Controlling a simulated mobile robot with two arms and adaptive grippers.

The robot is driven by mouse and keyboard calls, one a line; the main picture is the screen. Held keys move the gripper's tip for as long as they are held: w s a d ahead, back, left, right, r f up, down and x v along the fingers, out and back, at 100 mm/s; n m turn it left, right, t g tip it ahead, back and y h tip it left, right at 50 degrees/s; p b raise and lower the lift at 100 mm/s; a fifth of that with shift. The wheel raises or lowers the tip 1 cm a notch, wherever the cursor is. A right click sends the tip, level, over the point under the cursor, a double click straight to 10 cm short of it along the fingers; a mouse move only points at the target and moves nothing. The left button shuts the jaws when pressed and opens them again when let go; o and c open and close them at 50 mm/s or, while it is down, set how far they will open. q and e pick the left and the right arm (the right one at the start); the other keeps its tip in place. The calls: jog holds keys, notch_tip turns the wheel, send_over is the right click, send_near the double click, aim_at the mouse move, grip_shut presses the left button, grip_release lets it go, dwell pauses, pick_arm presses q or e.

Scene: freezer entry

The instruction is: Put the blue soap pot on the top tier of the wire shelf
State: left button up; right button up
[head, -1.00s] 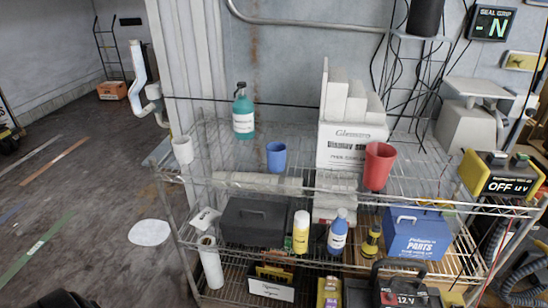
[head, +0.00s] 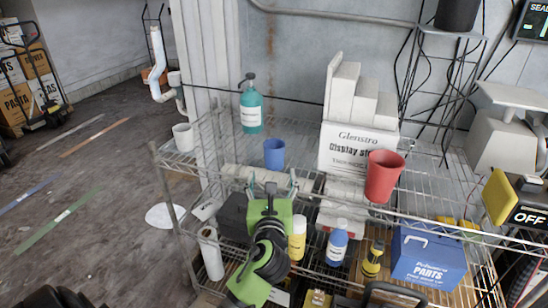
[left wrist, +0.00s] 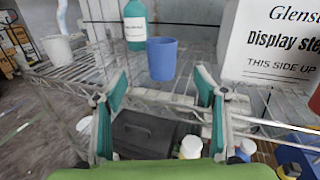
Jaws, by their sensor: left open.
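The blue pot (head: 274,153) stands upright on the top tier of the wire shelf (head: 225,138), between the teal pump bottle (head: 251,108) and the white display box. My left gripper (head: 271,187) is in front of the shelf, on the near side of the pot, with its fingers pointing toward it. In the left wrist view the blue pot (left wrist: 162,58) is just beyond the two spread fingertips (left wrist: 161,82), roughly centred between them. The gripper is open, empty and apart from the pot. My right gripper is not in view.
A white cup (head: 184,138) stands at the shelf's left end. A red cup (head: 383,176) stands near the front edge, right of the pot, by the white display box (head: 357,148). Bottles and a blue parts box (head: 428,255) fill the tier below.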

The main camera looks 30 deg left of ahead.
aim_at(274, 154)
pick_arm(q)
jog(key=x, duration=0.8)
jog(key=shift+w+p, duration=0.25)
jog(key=shift+p, duration=0.05)
jog(key=x, duration=0.4)
jog(key=shift+w+r+p, duration=0.15)
jog(key=shift+r+p, duration=0.15)
jog(key=shift+w+a, duration=0.3)
jog(key=shift+w, duration=0.15)
jog(key=c, duration=1.3)
jog(key=shift+r, duration=0.15)
